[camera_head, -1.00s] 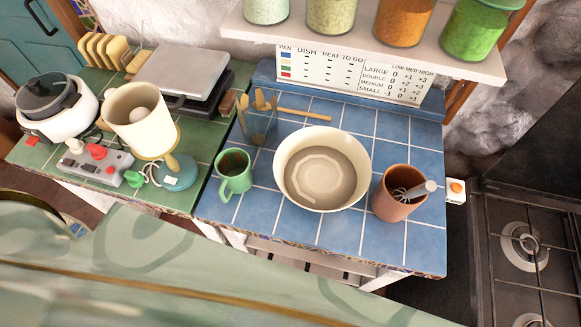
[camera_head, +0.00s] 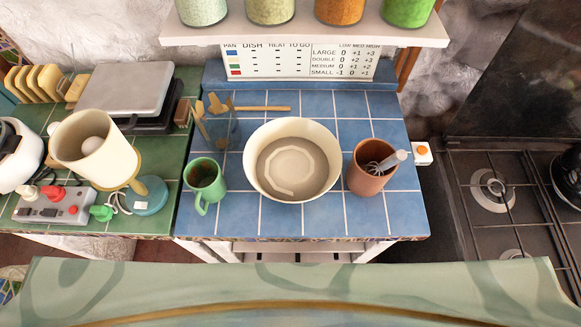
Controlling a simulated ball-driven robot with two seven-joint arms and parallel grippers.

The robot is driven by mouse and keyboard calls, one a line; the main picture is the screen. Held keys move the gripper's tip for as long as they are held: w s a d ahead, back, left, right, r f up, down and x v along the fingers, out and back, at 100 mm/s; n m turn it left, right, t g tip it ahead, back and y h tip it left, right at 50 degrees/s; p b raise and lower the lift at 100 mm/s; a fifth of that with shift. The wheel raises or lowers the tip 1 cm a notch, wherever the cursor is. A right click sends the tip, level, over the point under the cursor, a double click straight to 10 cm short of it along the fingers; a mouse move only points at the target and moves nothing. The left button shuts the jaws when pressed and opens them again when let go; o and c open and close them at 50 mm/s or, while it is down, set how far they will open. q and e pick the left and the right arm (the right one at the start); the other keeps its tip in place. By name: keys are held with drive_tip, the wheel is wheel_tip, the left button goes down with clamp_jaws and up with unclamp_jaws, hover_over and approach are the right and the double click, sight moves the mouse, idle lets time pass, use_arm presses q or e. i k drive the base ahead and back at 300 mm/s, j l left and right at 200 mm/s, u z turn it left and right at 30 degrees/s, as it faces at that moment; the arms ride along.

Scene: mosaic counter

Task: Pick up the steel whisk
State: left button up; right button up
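The steel whisk (camera_head: 396,158) stands tilted in a terracotta pot (camera_head: 371,181) on the right part of the blue tiled counter. Its grey handle leans out over the pot's right rim, and its wires show inside the pot's mouth. The lower end of the whisk is hidden by the pot wall. Neither of my grippers is in view.
A large cream bowl (camera_head: 256,182) stands left of the pot, close to it. A green mug (camera_head: 205,180), a glass of wooden utensils (camera_head: 217,128) and a wooden stick (camera_head: 263,108) are further left. A shelf (camera_head: 300,33) with jars overhangs the back. A stove (camera_head: 470,185) is right.

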sight(401, 155)
drive_tip(key=z, duration=0.9)
